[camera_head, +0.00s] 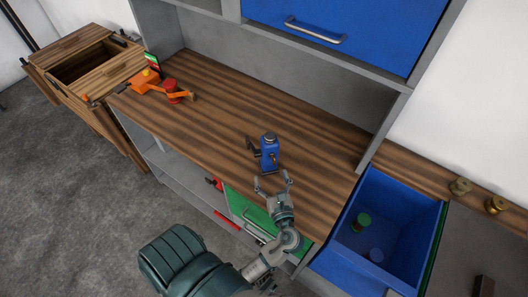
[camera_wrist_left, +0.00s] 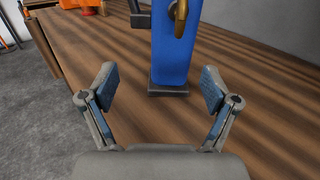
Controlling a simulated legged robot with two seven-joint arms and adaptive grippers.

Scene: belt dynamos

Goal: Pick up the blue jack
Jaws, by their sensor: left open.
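The blue jack (camera_head: 269,153) stands upright on the wooden worktop, with a dark arm on its left side and a brass-coloured part on its front. In the left wrist view the jack (camera_wrist_left: 172,52) stands straight ahead, beyond the fingertips, its dark foot on the wood and its top cut off by the frame. My left gripper (camera_head: 272,182) is open and empty at the worktop's front edge, just in front of the jack. In the left wrist view its two fingers (camera_wrist_left: 158,82) are spread wide, apart from the jack. My right gripper is not in view.
An orange device with a red part (camera_head: 172,86) sits at the worktop's far left end. A blue drawer (camera_head: 400,220) stands open at the right, with a green item inside. The worktop (camera_head: 225,110) between is clear.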

